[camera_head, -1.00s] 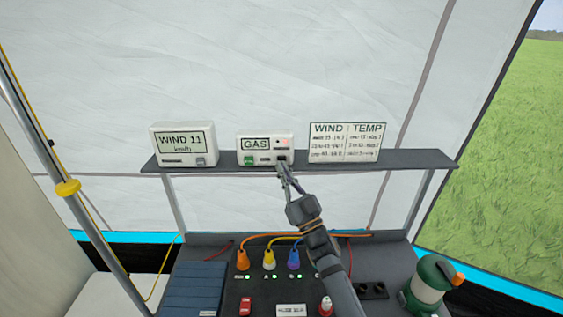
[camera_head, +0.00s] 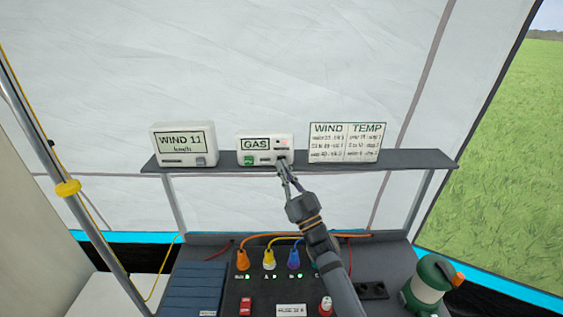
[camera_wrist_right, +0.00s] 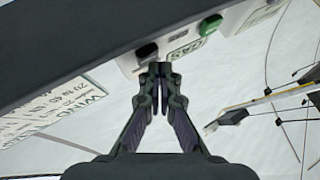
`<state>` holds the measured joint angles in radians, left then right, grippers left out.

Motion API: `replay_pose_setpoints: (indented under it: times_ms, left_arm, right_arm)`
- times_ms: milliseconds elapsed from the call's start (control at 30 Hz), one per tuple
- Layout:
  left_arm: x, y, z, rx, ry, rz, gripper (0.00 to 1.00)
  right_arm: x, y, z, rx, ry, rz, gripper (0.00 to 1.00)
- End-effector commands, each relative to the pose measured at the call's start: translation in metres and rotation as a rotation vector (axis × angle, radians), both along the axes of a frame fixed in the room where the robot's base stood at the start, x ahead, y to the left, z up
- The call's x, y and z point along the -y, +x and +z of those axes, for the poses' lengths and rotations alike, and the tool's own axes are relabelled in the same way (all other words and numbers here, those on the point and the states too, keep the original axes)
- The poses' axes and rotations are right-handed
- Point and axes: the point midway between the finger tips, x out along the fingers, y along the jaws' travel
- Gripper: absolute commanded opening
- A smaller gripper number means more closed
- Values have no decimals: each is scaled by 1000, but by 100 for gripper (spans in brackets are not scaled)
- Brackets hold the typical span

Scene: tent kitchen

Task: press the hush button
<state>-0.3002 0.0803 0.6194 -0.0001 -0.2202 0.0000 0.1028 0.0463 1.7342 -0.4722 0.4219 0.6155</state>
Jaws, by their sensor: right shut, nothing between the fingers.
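The white GAS alarm box (camera_head: 265,143) stands on the shelf between two other white items. It has a green button (camera_head: 249,160) at its lower left, a red light near its upper right and a dark button at its lower right. The dark button (camera_wrist_right: 147,51) and green button (camera_wrist_right: 210,25) also show in the right wrist view. The button labels are too small to read. My right gripper (camera_head: 283,165) is shut and empty, its tips at the dark button's lower edge. I cannot tell whether they touch it. My left gripper is out of view.
A wind display (camera_head: 183,143) stands left of the alarm and a wind and temperature card (camera_head: 346,142) stands right. The dark shelf (camera_head: 410,158) is clear at its right end. Below are coloured plugs (camera_head: 269,259), a blue ribbed box (camera_head: 195,289) and a green-white canister (camera_head: 428,286).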

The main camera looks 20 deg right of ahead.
Motion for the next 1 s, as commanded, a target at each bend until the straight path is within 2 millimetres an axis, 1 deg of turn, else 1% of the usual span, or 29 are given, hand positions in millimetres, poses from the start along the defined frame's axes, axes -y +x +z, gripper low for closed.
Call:
replay_pose_setpoints:
  times_ms: [1000]
  left_arm:
    - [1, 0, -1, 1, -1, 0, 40]
  right_arm:
    - [3, 9, 0, 0, 0, 0, 0]
